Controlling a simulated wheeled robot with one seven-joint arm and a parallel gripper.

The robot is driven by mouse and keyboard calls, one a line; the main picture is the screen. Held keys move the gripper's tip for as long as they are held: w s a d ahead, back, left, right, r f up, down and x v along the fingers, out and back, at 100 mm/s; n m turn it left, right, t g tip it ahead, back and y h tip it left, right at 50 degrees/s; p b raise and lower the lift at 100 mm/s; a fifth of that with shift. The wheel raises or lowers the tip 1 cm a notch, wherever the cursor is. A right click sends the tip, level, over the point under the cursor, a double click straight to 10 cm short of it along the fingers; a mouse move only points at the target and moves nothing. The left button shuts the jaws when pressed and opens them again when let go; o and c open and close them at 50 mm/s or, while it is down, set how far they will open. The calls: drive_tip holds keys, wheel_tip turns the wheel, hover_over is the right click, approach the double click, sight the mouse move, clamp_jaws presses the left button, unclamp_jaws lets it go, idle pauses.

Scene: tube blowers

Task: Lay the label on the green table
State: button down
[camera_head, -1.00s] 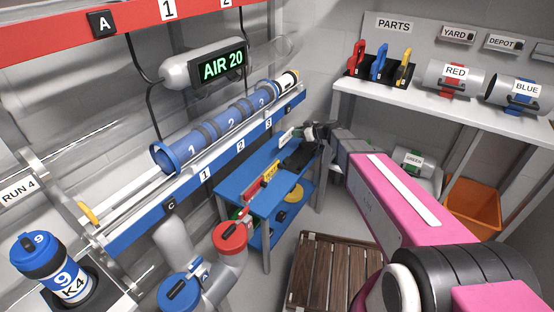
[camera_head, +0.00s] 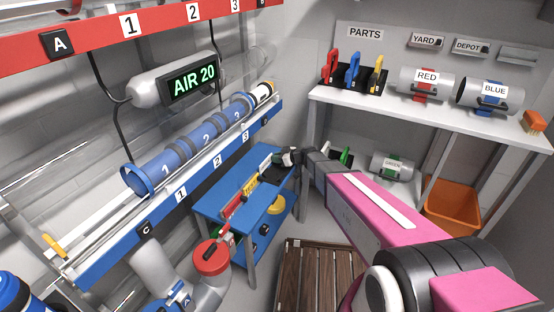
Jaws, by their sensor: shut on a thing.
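My gripper (camera_head: 279,158) is at the far end of my pink and dark arm, over or just beyond the far right part of the blue table (camera_head: 215,202). It is shut on a small pale plate (camera_head: 265,163) that looks like the label. The plate is too small to read, and I cannot tell whether it touches the table. No green table shows in this view; the table below my gripper is blue.
A red and yellow tool (camera_head: 240,197) lies on the blue table. A white shelf (camera_head: 430,117) with RED and BLUE canisters stands at right. An orange bin (camera_head: 452,205) and a slatted wooden pallet (camera_head: 320,275) are on the floor. Blue tubes run along the left wall.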

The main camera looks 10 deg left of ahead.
drive_tip(key=shift+f, duration=0.2)
drive_tip(key=c, duration=1.1)
unclamp_jaws()
drive_tip(key=shift+o, duration=0.2)
